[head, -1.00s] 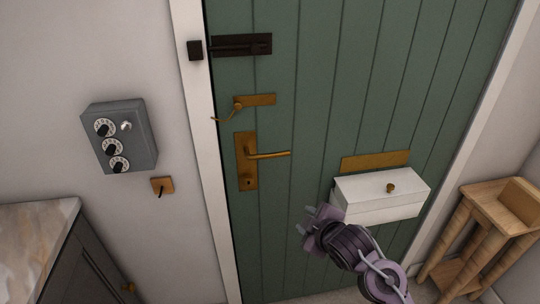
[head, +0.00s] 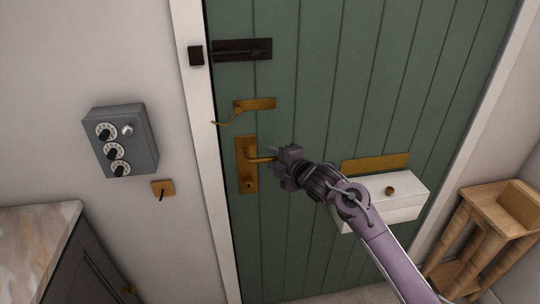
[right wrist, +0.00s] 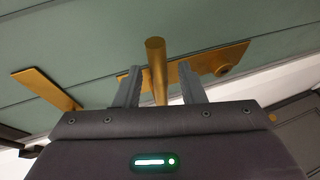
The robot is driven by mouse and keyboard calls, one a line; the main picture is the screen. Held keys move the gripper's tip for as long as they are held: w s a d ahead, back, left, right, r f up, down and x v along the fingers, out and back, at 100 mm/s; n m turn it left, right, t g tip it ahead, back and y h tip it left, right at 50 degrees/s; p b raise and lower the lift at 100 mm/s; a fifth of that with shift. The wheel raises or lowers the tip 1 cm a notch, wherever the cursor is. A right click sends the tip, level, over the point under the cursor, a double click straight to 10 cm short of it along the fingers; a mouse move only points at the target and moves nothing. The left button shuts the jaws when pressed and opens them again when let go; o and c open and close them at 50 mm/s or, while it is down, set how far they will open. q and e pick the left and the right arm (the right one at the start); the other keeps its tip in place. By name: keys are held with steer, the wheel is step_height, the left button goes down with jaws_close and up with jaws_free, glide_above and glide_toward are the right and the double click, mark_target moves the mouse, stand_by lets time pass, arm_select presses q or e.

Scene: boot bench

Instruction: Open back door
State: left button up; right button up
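The green back door (head: 320,85) stands shut in its white frame. Its brass lever handle (head: 258,159) sits on a tall brass plate (head: 246,182) near the left edge. My right gripper (head: 277,160) is at the free end of the lever. In the right wrist view the lever (right wrist: 156,65) lies between the two open fingers (right wrist: 158,88), with a gap on each side. A dark bolt (head: 243,49) and a brass chain latch (head: 254,104) are above the handle. My left gripper is not in view.
A white box (head: 385,208) is on the door at lower right, under a brass slot plate (head: 375,162). A wooden stand (head: 490,225) is at far right. A grey dial box (head: 120,140) and key plate (head: 163,188) are on the left wall, above a marble-topped cabinet (head: 35,235).

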steer(key=shift+x, duration=1.25)
jaws_close()
